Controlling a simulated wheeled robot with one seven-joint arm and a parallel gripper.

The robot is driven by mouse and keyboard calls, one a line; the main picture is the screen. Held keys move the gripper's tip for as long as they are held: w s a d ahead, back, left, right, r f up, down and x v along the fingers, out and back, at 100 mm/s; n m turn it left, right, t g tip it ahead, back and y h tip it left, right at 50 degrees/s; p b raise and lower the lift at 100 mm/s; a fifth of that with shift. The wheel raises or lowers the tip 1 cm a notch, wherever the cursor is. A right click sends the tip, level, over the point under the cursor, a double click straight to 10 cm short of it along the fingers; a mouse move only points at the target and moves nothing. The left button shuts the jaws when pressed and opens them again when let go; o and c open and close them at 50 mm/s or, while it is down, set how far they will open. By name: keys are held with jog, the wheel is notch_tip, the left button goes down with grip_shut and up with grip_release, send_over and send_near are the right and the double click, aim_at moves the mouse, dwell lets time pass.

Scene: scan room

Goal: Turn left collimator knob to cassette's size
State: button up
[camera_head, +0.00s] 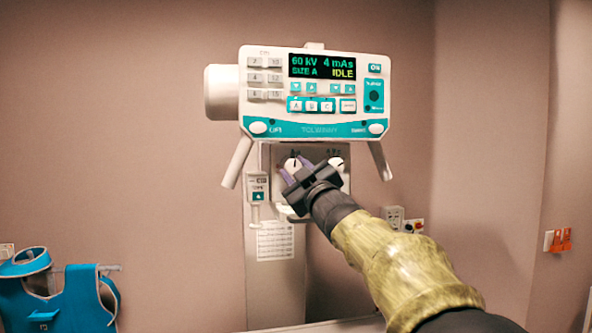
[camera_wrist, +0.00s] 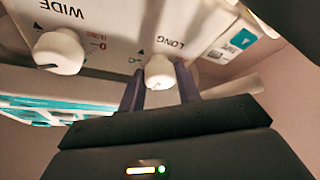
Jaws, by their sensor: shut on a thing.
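The x-ray unit's white and teal control head (camera_head: 314,92) stands on a column; its display (camera_head: 321,66) reads 60 kV, 4 mAs, SIZE A, IDLE. Below it is a collimator panel with two white round knobs. My gripper (camera_head: 297,172) has its purple fingers closed on either side of the left knob (camera_head: 293,162). In the wrist view this knob (camera_wrist: 159,71), beside the label LONG, sits between the gripper's fingers (camera_wrist: 159,88). The right knob (camera_head: 335,162) is free; in the wrist view it is the WIDE knob (camera_wrist: 58,52). I cannot make out a cassette.
A small box with a teal button (camera_head: 258,190) is left of the panel. A printed sheet (camera_head: 275,241) is on the column below. A teal apron (camera_head: 62,298) is at lower left. Wall sockets (camera_head: 393,215) and orange switches (camera_head: 561,240) are at right.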

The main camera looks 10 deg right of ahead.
jog(key=shift+n, duration=0.4)
jog(key=o, duration=1)
jog(key=shift+s, duration=0.1)
jog(key=shift+s+d+f+b, duration=0.15)
jog(key=shift+s+f+b, duration=0.15)
jog(key=shift+s, duration=0.15)
jog(key=b+v, duration=0.5)
jog(key=v, duration=1.1)
jog(key=shift+s+d+r, duration=0.1)
jog(key=shift+d+r, duration=0.05)
